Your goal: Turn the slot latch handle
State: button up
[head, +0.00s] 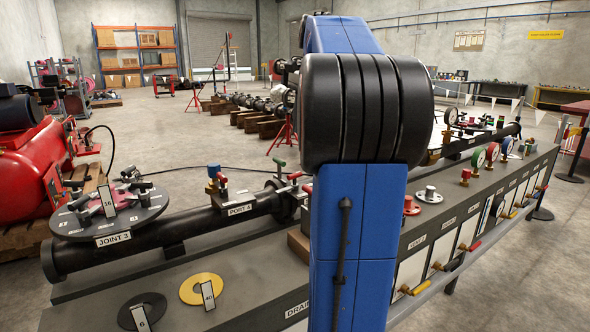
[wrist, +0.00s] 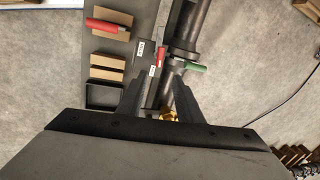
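I cannot tell which one is the slot latch handle. My gripper (wrist: 160,85) shows in the wrist view with its two dark fingers apart and nothing visibly held between them. In the head view my gripper is hidden behind my blue arm.
A dark pipe (head: 180,226) runs along the bench, with a round tray (head: 75,222) of tools above it at left. A red-handled tool (wrist: 105,25) lies beyond the gripper.

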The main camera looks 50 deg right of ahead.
aim_at(297, 174)
jog(key=w+f, duration=0.1)
jog(key=f, duration=0.8)
jog(key=w+f, duration=0.1)
jog(key=f, duration=0.4)
jog(key=shift+w+d+f, duration=0.1)
jog(key=shift+w+d, duration=0.1)
jog(key=shift+w, duration=0.15)
grip_shut()
